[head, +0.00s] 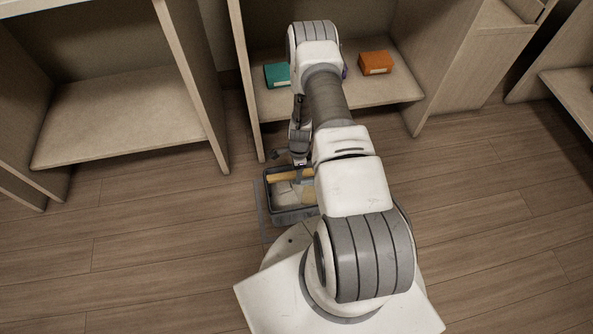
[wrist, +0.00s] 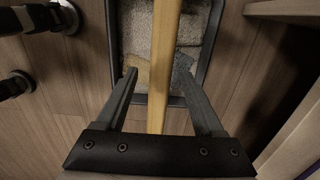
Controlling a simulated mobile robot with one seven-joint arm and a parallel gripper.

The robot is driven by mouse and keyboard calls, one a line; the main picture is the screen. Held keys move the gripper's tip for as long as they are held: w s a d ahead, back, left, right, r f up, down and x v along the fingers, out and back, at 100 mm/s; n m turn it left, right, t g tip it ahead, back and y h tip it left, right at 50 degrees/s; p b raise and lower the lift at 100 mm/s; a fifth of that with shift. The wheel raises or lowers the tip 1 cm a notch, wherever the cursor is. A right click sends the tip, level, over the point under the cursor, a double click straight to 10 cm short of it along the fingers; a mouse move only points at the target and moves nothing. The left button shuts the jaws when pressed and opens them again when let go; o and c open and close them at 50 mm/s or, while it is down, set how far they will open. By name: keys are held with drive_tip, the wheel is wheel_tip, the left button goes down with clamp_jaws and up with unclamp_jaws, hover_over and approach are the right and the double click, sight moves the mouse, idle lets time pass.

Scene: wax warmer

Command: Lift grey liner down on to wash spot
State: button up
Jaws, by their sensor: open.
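A dark grey, open-topped tray or liner (head: 270,205) rests on the floor below my arm in the head view. A pale wooden bar (wrist: 165,50) runs across it. The tray's dark rim (wrist: 113,45) also shows in the wrist view, with grey and tan pieces (wrist: 138,70) inside. My gripper (wrist: 156,68) is open above the tray's near end, one finger on each side of the bar. I cannot tell whether either finger touches it. My arm hides the tray's right part in the head view. No wash spot can be made out for certain.
A thin grey line (head: 258,212) lies on the floor left of the tray. A shelf unit behind holds a teal box (head: 277,75) and an orange box (head: 375,62). The left shelf (head: 120,118) is empty. The wooden floor is clear on both sides.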

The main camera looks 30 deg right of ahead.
drive_tip(key=shift+d+r+p, duration=0.15)
drive_tip(key=shift+r+p, duration=1.95)
drive_tip(key=shift+r, duration=1.25)
wheel_tip(320, 180, up, 17)
drive_tip(key=p, duration=0.5)
drive_tip(key=shift+s+d+r, duration=0.2)
drive_tip(key=shift+d, duration=0.2)
